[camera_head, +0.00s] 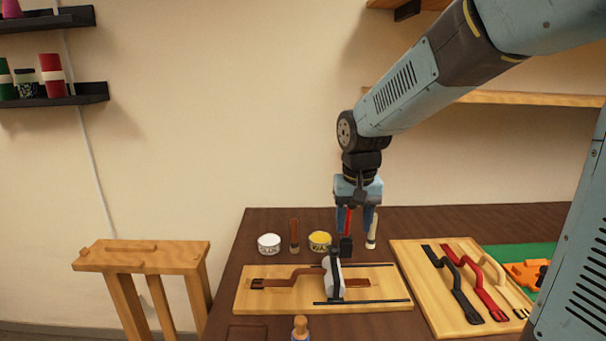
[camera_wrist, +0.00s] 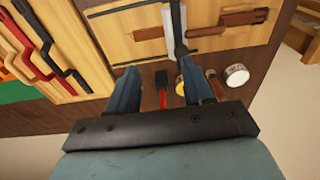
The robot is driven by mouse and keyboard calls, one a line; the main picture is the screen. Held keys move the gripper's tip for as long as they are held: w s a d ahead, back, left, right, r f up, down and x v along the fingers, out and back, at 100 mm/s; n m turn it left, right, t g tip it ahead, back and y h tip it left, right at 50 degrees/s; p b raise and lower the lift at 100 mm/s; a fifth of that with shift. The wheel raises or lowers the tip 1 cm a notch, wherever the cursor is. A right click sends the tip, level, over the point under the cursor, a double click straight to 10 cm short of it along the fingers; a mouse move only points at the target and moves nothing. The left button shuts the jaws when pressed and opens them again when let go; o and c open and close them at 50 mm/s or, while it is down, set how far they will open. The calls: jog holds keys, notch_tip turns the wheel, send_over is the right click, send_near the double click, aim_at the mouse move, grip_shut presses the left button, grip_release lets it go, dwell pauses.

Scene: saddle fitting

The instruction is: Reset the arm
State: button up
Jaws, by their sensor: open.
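My gripper (camera_head: 355,226) hangs pointing down above the back of the dark table (camera_head: 470,218), behind the near board. Its two blue fingers are apart, and I see nothing held between them. The wrist view shows the open fingers (camera_wrist: 160,72) too, with a red-handled tool with a black head (camera_wrist: 162,90) beyond the gap. That tool (camera_head: 346,246) appears just below the fingers in the head view. A wooden board (camera_head: 250,298) carries a brown strap (camera_head: 285,281) and a pale block with a black bar (camera_head: 333,278) across it.
A second board (camera_head: 420,277) at right holds black, red and tan straps. A white tin (camera_head: 269,243), a brown-handled tool (camera_head: 294,237), a yellow tin (camera_head: 319,241) and a pale-handled tool (camera_head: 372,232) stand at the back. A wooden stand (camera_head: 145,258) is left of the table.

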jog(key=s+d+r+t, duration=0.2)
jog(key=s+d+r, duration=0.2)
jog(key=s, duration=0.4)
jog(key=s+d+r+t, duration=0.2)
jog(key=s+d+r, duration=0.2)
jog(key=s+d, duration=0.3)
jog(key=shift+s+r, duration=0.15)
jog(key=shift+s, duration=0.7)
